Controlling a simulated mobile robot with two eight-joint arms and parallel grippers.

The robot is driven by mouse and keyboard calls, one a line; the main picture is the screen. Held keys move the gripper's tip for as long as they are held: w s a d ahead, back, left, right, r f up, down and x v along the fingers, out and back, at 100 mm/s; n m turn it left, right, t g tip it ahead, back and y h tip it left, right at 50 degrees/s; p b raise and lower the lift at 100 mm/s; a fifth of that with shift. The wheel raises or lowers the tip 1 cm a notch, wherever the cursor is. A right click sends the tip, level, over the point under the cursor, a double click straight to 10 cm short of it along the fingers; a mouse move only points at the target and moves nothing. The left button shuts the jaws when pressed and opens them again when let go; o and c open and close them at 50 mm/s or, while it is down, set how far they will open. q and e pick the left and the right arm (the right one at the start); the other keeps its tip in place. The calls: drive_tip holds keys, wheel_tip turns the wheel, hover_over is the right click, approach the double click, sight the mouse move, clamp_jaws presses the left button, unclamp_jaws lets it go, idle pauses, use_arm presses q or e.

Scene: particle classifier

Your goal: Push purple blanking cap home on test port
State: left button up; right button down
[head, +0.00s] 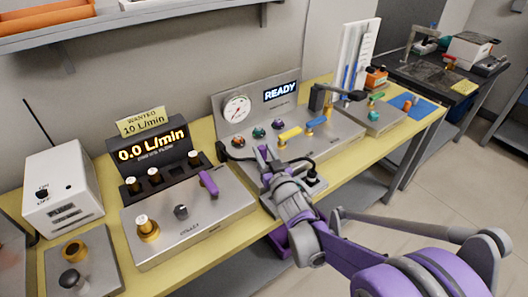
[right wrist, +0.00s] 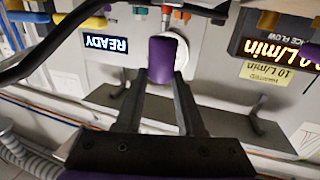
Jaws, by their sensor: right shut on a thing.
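My right gripper (head: 268,164) is over the front of the grey gauge panel (head: 338,139). Its two fingers are shut on the purple blanking cap (right wrist: 161,60), which sits between the fingertips in the right wrist view. In the head view a small purple part of the cap (head: 262,152) shows at the fingertips. The test port cannot be made out clearly; the cap, fingers and wrist hide the panel there. I cannot tell whether the cap touches a port. My left gripper is not in view.
The panel bears a round gauge (head: 236,108), a READY display (head: 281,91), and yellow (head: 290,133) and blue (head: 316,122) handles. Dark hoses or bars run close around the gripper. At left, a flow panel has a purple lever (head: 208,183) and a 0.0 L/min display (head: 152,145).

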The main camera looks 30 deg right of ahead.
drive_tip(key=shift+f+b, duration=0.55)
drive_tip(key=shift+f, duration=0.2)
drive_tip(key=shift+c, duration=2.2)
unclamp_jaws()
drive_tip(key=s+a, duration=0.2)
drive_tip(key=s, duration=0.8)
drive_tip(key=shift+s+p, duration=0.35)
drive_tip(key=shift+p, duration=0.1)
